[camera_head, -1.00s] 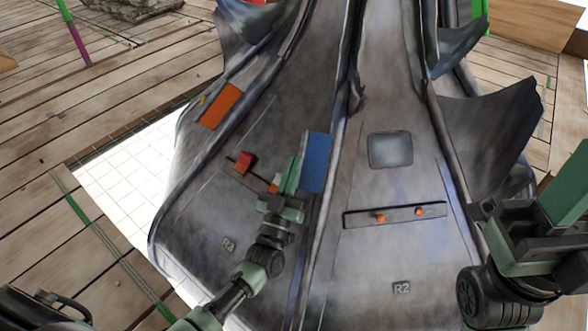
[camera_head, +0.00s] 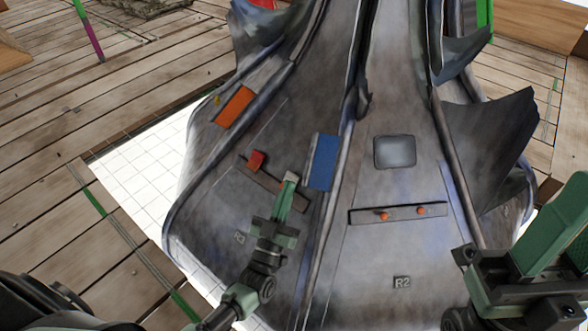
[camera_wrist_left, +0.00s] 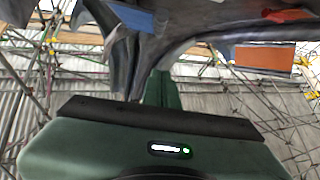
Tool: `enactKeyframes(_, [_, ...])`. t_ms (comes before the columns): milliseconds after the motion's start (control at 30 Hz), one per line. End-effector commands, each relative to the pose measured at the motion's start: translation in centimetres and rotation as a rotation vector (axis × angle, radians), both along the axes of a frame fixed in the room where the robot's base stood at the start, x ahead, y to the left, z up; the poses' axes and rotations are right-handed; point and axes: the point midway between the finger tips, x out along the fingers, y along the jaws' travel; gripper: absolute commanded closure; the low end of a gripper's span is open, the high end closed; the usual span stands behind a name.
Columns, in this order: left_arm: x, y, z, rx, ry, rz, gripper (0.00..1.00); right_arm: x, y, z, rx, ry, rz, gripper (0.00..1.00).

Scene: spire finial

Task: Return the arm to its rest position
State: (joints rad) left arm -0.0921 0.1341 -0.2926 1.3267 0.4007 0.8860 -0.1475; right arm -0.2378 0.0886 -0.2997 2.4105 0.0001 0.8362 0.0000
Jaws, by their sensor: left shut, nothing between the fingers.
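My left gripper (camera_head: 288,187) is shut and empty in front of the grey finial's lower left panel, marked R3. Its green fingers point up, close to a dark rail (camera_head: 272,182) with a red block (camera_head: 256,160) at its upper left end. A small pale piece shows at the fingertips; I cannot tell whether they touch it. In the left wrist view the green fingers (camera_wrist_left: 163,88) are together, with nothing between them. My right gripper (camera_head: 548,222) is at the lower right edge, partly cut off; its jaw state is unclear.
The grey finial (camera_head: 385,110) fills the middle. Wooden decking (camera_head: 70,130) lies open at left.

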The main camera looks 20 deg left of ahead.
Motion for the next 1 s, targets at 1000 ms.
enactKeyframes(1000, [-13.1, -4.6, 27.2, -0.060, -0.575, -0.138, 1.00, -0.4, -0.1, -0.5, 0.003, 0.047, 0.003, 0.64])
